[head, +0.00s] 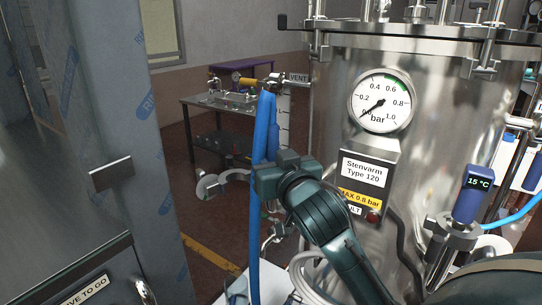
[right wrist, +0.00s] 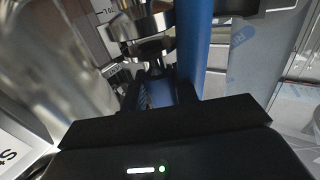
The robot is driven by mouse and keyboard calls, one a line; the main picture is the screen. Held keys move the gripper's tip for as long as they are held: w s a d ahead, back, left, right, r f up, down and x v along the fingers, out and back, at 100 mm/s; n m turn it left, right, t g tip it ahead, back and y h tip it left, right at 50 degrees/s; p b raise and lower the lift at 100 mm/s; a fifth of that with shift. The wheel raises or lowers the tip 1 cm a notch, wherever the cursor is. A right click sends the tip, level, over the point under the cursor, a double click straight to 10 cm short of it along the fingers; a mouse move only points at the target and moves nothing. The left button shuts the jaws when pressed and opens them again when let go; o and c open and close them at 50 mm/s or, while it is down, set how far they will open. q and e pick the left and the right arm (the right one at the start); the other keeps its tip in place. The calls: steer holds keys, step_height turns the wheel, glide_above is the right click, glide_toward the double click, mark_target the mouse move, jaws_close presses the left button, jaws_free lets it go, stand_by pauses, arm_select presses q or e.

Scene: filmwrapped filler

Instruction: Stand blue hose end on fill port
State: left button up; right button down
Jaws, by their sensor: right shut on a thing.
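The blue hose (head: 258,215) hangs in a narrow loop left of the steel vessel, two strands side by side near the top. Its upper part is close to a metal fitting (head: 272,82) beside a VENT label; whether they touch I cannot tell. My right gripper (head: 262,180) is at the hose's middle height. In the right wrist view my right gripper (right wrist: 160,92) is shut on a blue hose section, with a second strand (right wrist: 195,45) beside it. A metal fitting (right wrist: 145,22) is just beyond the fingers. No port reads clearly as the fill port. My left gripper is out of view.
The steel vessel (head: 440,105) with a pressure gauge (head: 380,101) stands close on the right. A grey cabinet with a film-wrapped edge (head: 165,150) is on the left. A pipe with a round flange (head: 207,187) and a work table (head: 190,104) are behind the hose.

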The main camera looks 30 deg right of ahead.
stand_by(0.3)
steer(key=shift+f, duration=0.4)
steer(key=shift+f+b, duration=0.25)
steer(key=shift+b, duration=0.05)
stand_by(0.6)
steer(key=c, duration=1)
jaws_free()
